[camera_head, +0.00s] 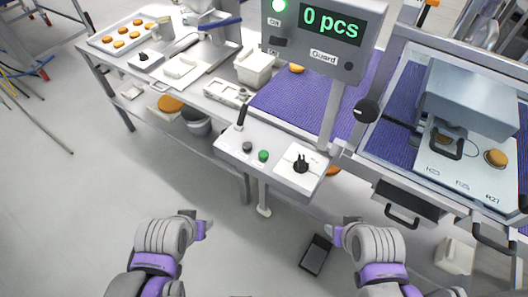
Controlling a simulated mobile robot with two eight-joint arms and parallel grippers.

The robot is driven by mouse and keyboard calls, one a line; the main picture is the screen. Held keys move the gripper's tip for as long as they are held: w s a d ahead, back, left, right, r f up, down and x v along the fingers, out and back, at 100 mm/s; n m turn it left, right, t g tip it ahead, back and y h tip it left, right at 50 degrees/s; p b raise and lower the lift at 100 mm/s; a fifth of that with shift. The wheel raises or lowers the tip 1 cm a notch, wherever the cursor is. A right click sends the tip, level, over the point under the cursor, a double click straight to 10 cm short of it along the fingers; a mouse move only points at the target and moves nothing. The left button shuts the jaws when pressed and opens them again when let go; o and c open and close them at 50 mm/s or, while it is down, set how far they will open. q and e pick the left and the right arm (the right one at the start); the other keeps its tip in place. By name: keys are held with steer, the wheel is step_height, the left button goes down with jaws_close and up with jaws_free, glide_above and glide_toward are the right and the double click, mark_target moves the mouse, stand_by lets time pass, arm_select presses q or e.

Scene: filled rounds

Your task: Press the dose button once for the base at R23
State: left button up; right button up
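The sloped control panel (232,164) at the bench front carries a black button (247,146), a green button (263,155) and a black knob (301,164) on a white plate. I cannot tell which one is the dose button. The display (331,20) above reads 0 pcs, with a green lamp beside it. At right, behind the guard frame, a white plate holds a round brown base (495,158); its small label looks like R27. My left gripper (203,226) and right gripper (340,235) are low in front of the bench, apart from the panel. Their finger gaps are unclear.
A tray (98,41) of several brown rounds stands at far left. A purple conveyor belt (290,100) runs behind the panel. A dark flat pedal-like object (316,255) lies on the floor. The floor at left is mostly clear.

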arm_select(q)
jaws_close()
stand_by(1.6)
